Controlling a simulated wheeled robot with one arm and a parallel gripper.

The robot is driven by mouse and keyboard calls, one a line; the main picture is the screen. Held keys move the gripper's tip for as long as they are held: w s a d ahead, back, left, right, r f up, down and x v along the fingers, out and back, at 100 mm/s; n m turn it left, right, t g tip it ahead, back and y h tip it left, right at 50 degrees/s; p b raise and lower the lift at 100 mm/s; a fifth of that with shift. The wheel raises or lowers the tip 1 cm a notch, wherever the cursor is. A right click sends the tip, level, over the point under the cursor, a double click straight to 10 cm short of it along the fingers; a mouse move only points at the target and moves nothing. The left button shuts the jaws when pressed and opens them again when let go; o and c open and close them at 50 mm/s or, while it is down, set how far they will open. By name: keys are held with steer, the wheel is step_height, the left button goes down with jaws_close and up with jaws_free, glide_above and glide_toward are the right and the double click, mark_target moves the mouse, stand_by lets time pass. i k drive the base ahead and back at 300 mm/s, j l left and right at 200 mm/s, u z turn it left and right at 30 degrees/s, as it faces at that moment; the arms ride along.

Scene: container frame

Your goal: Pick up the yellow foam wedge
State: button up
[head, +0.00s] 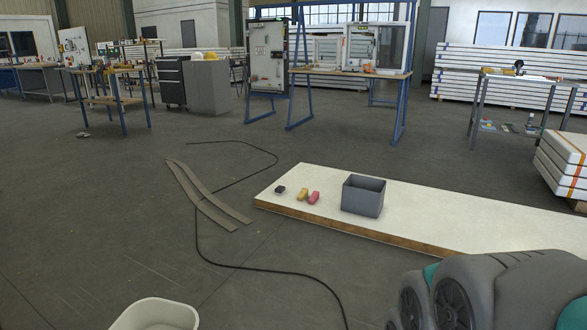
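A small yellow block (303,195), the only yellow piece on the panel, lies on a low white panel (440,212) on the floor. It is too small to make out a clear wedge shape. A red-pink block (314,198) lies close at its right; I cannot tell whether they touch. My gripper is not in view. Grey and teal links at the lower right look like part of my arm, well apart from the yellow block.
A small black object (280,190) lies left of the yellow block. An open grey bin (363,196) stands to the right. A black cable (262,268) and grey strips (205,195) lie on the floor. A cream tub-like shape (155,314) shows at the bottom. Open floor lies ahead.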

mark_target(303, 193)
steer(key=i+z, duration=0.15)
steer(key=i, duration=2)
steer(key=i+j+u, duration=0.1)
steer(key=i+j, duration=0.2)
steer(key=i, duration=0.2)
steer(key=i+j, duration=0.25)
steer(key=i, duration=0.3)
steer(key=i+j+u, duration=0.15)
steer(key=i, duration=0.35)
steer(key=i+j+z, duration=0.15)
steer(key=j, duration=0.15)
steer(key=i+j+z, duration=0.1)
steer(key=j, duration=0.25)
steer(key=i+j+z, duration=0.15)
steer(key=j, duration=0.2)
steer(key=i+j+z, duration=0.1)
steer(key=j, duration=0.3)
steer(key=i, duration=0.1)
